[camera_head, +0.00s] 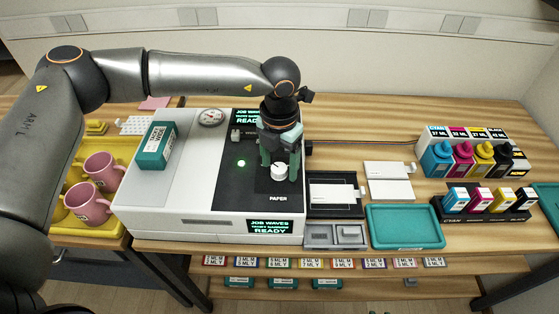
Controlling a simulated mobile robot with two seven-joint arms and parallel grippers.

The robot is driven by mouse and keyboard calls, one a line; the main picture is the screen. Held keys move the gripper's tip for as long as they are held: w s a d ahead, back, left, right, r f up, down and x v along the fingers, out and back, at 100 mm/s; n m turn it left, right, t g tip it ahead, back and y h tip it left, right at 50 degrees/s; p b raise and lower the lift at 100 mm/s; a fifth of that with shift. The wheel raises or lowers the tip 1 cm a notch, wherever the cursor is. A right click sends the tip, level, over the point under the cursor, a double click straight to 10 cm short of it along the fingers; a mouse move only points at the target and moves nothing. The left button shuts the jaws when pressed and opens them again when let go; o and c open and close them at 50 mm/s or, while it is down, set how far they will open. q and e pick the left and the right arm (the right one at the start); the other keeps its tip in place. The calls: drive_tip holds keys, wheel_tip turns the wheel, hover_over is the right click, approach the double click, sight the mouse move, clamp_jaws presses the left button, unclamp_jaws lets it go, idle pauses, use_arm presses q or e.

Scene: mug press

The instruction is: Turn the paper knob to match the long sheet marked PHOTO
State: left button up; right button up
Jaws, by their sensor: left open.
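The paper knob (278,172) is a white dial on the dark control panel of the white machine, above the label PAPER. My left gripper (280,170) points down over the knob with its green fingers apart, one on each side of it. I cannot tell whether the fingers touch the knob. Pale sheets (333,193) lie in the black tray right of the machine, and more white sheets (388,180) lie beside it. I cannot read a PHOTO mark on any of them. My right gripper is not in view.
The machine's displays (270,226) read JOB WAVES and READY. A teal box (157,146) stands on its white top. Pink mugs (88,207) sit in a yellow tray at left. A teal tray (404,246), ink bottles (462,158) and cartridges (480,201) are at right.

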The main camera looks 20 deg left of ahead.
use_arm(q)
drive_tip(key=shift+f, duration=0.1)
clamp_jaws()
idle(0.6)
